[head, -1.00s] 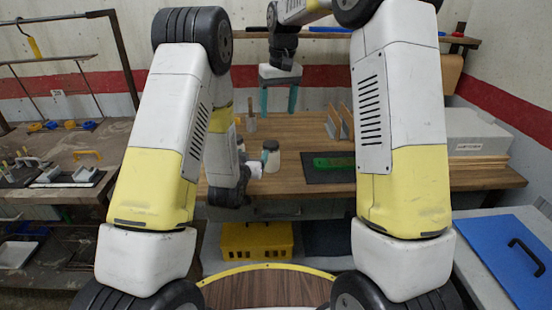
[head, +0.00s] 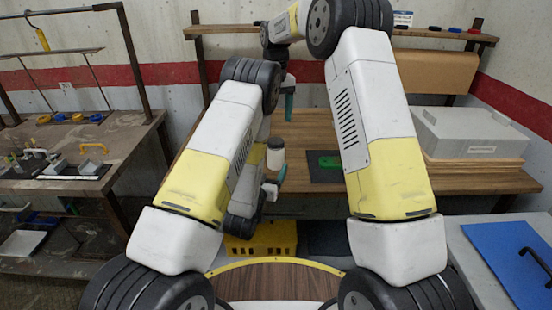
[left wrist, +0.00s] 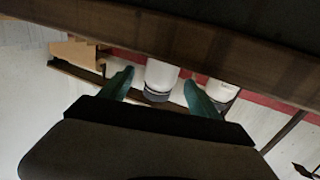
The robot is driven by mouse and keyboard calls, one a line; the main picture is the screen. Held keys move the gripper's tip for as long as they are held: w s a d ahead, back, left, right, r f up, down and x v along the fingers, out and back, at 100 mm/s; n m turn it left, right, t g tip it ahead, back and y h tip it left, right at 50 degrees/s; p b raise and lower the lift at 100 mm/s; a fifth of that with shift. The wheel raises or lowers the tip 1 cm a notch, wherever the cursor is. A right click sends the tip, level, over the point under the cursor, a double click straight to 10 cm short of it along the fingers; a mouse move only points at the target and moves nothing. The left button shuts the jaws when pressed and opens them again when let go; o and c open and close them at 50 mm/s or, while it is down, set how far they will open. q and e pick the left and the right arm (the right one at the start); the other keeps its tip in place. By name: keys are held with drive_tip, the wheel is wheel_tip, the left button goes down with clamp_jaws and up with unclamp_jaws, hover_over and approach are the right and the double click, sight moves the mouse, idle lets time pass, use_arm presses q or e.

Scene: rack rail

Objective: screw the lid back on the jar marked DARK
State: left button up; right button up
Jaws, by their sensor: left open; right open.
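A whitish jar (head: 275,160) with a dark top stands near the front edge of the wooden bench. In the left wrist view, which is upside down, this seems to be the white jar (left wrist: 162,76) with a dark band, seen between my fingers. A second white jar (left wrist: 222,90) is to its right there. No marking is readable, and I cannot make out a loose lid. My left gripper (head: 275,185) is open, just below and in front of the jar; its fingers (left wrist: 158,92) show no hold. My right gripper (head: 289,100) is open above the bench, behind the jar.
A dark mat with a green item (head: 328,162) lies right of the jar. A grey box (head: 468,135) sits at the bench's right end. A yellow crate (head: 262,242) is below the bench. A shelf (head: 230,30) runs behind. My arms hide the bench's left part.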

sight(275, 160)
use_arm(q)
drive_tip(key=x, duration=0.7)
drive_tip(key=shift+w, duration=0.15)
clamp_jaws()
